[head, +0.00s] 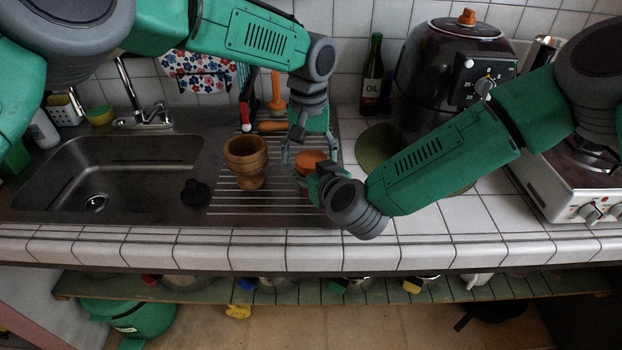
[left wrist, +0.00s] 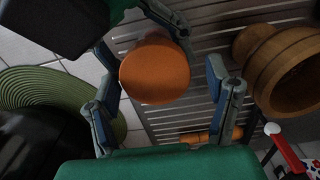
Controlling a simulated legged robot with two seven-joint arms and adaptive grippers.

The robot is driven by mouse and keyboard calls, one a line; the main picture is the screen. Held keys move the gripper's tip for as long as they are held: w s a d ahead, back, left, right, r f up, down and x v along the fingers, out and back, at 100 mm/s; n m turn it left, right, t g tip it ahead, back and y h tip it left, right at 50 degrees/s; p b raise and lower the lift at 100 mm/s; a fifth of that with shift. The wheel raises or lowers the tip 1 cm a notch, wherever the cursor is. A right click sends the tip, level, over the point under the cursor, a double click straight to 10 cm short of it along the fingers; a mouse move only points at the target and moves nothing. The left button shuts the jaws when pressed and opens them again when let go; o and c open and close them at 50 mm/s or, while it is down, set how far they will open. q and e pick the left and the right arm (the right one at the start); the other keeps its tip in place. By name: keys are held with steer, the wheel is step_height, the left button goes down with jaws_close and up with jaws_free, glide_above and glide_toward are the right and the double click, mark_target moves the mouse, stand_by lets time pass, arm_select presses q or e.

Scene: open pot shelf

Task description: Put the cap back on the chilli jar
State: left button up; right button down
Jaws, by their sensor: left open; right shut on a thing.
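A round orange-topped thing (head: 310,157) sits at the right end of the ribbed drainer; it also shows in the left wrist view (left wrist: 155,72). It seems to be the chilli jar or its cap; I cannot tell which, nor whether the two are joined. My right gripper (head: 318,178) is shut on it from the near right side; its fingers are partly hidden. My left gripper (head: 310,153) points down over it, open, one finger on either side.
A wooden mortar (head: 246,162) stands just left of my left gripper. A black stopper-like thing (head: 195,192) lies by the sink (head: 150,150). A green round mat (head: 376,148), oil bottle (head: 372,75) and black fryer (head: 425,75) stand to the right. The tiled front edge (head: 200,250) is clear.

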arm_select(q)
steer(key=c, duration=1.2)
steer(key=shift+w+a+m, duration=0.15)
steer(key=shift+a+m, duration=0.05)
steer(key=shift+m, duration=1.4)
arm_select(e)
steer(key=shift+w+d, duration=0.1)
arm_select(q)
steer(key=o, duration=1.3)
steer(key=shift+d, duration=0.1)
steer(key=shift+d, duration=0.1)
steer(key=shift+r, duration=2.35)
